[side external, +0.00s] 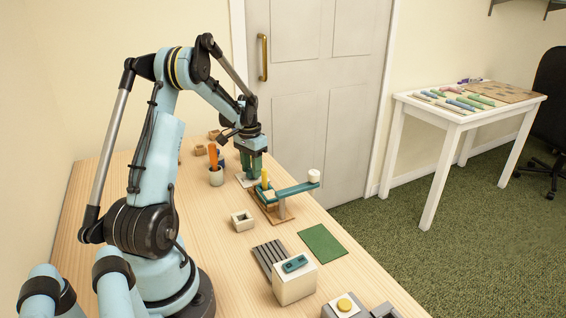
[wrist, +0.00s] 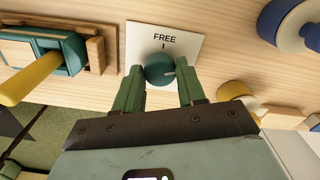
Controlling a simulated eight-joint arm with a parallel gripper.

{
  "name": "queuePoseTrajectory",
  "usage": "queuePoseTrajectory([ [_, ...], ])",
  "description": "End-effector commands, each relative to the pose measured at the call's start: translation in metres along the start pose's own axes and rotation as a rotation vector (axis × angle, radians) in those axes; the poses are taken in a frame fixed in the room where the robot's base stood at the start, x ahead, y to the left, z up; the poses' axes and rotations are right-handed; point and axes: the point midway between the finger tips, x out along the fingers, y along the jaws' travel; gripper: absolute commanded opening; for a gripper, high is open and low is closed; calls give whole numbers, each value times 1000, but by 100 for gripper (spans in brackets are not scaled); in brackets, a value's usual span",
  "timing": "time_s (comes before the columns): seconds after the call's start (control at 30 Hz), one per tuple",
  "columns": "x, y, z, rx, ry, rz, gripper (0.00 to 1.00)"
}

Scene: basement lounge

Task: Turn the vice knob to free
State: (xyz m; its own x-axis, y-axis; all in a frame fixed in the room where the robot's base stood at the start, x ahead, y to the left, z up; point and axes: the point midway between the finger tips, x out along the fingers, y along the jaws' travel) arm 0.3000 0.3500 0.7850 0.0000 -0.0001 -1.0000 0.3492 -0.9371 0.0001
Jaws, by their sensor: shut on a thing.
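The round dark teal knob (wrist: 160,70) sits on a white plate (wrist: 190,32) that reads FREE with a short black tick below the word. A pale mark shows on the knob's right side, away from the tick. My gripper (wrist: 162,84) is shut on the knob, one green finger on each side. In the side external view my gripper (side external: 251,172) points down at the white plate (side external: 241,180) on the bench; the knob is hidden there.
A teal lever piece with a yellow handle (side external: 265,178) stands close beside my gripper on a wooden base. A small box (side external: 242,221) and a green mat (side external: 322,243) lie nearer the camera.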

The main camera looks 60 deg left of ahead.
Motion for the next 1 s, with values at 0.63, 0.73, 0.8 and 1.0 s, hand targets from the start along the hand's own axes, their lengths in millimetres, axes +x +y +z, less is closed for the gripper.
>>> queuePoseTrajectory([
  [0.63, -1, 0, 0, -615, -1, 0, 9],
  [0.73, -1, 0, 0, -709, -1, 0, 9],
  [0.8, -1, 0, 0, -775, -1, 0, 9],
  [1.0, -1, 0, 0, -948, -1, 0, 9],
])
